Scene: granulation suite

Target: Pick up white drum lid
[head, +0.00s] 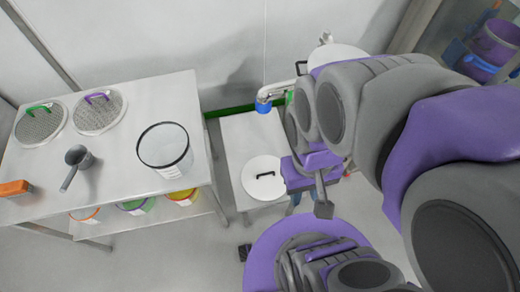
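A round white lid (262,188) with a small black handle (265,175) lies flat on a pale low stand (236,132). My arm comes in from the right. My gripper (322,206) is just right of the lid, apart from it in the picture; its height above the stand is hard to judge. One grey fingertip shows below a purple body; the other finger is hidden or not clear, so its opening cannot be read. Another round white top (336,52) shows behind my arm, mostly covered.
A white table (150,100) at left holds two mesh sieves (40,122) (98,112) with green and purple handles, a clear container (164,150), a grey scoop (76,163) and an orange block (15,188). A pipe with a blue end (264,106) is above the stand.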

